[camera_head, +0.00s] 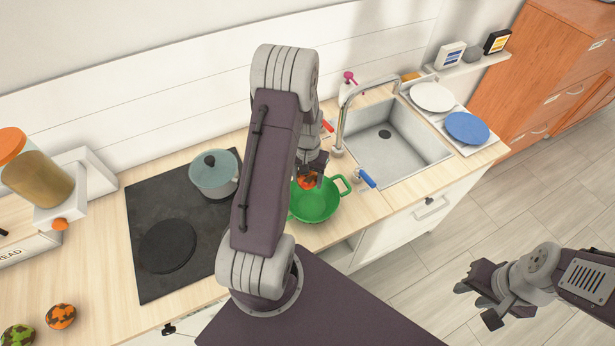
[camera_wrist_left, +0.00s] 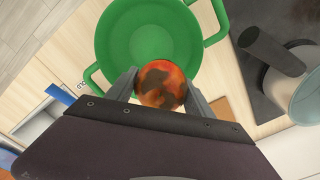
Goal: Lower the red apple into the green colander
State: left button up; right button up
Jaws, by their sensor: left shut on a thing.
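The red apple, orange-red with dark patches, shows in the head view (camera_head: 307,181) and between the fingers in the left wrist view (camera_wrist_left: 161,84). My left gripper (camera_head: 311,172) is shut on it, with a finger on each side. The green colander (camera_head: 316,208) stands on the wooden counter beneath the apple. In the left wrist view the colander (camera_wrist_left: 125,42) lies behind the apple, which overlaps its rim near my gripper. The gap between apple and colander is hard to judge. My right gripper (camera_head: 481,302) is open and empty over the floor at the lower right.
A grey-blue pot (camera_head: 213,175) stands on the black hob (camera_head: 150,205) left of the colander. A blue-handled item (camera_head: 366,178) lies right of it, before the sink (camera_head: 392,140). An orange patterned fruit (camera_head: 60,316) and a green one (camera_head: 18,336) lie at lower left.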

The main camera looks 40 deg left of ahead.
aim_at(307, 185)
pick_arm(q)
jog(key=shift+f+b, duration=0.95)
jog(key=shift+f, duration=0.6)
jog(key=shift+f+b, duration=0.35)
jog(key=shift+f, duration=0.1)
jog(key=o, duration=1.6)
notch_tip(307, 185, up, 9)
jog(key=shift+r+b, duration=0.1)
jog(key=shift+b, duration=0.6)
